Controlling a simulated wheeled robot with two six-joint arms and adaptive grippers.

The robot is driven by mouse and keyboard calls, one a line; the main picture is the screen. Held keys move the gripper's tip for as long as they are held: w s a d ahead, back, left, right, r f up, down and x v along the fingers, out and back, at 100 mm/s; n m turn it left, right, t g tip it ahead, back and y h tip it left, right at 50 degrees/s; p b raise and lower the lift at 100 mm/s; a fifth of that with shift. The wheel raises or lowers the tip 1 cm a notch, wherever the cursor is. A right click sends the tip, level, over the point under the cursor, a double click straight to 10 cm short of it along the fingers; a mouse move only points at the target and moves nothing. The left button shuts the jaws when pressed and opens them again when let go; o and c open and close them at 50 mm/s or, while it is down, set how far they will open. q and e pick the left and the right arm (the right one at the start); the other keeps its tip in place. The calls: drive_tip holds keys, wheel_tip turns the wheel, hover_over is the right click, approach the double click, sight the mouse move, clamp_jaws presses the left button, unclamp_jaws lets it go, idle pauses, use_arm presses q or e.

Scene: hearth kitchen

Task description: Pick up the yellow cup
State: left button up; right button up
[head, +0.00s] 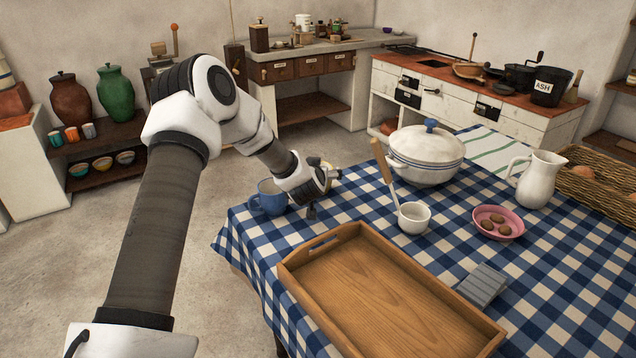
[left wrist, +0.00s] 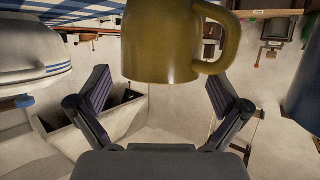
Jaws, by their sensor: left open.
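The yellow cup (left wrist: 160,45) shows large at the top middle of the left wrist view, with its handle to the right. My left gripper (left wrist: 157,82) is open, its two fingers spread to either side below the cup in that picture. No finger visibly touches the cup. In the head view my left gripper (head: 318,192) is low over the table's far left part, and the cup is mostly hidden behind it. My right gripper is in neither view.
A blue mug (head: 268,198) stands just left of my left gripper. A white lidded pot (head: 426,158), a white cup with a wooden-handled utensil (head: 414,218), and a wooden tray (head: 380,300) are to the right and front. A pink plate (head: 498,222) and white jug (head: 541,180) stand farther right.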

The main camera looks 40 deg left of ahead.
use_arm(q)
drive_tip(key=shift+x, duration=1.05)
drive_tip(key=shift+s, duration=0.1)
drive_tip(key=shift+c, duration=0.4)
drive_tip(key=c, duration=1.1)
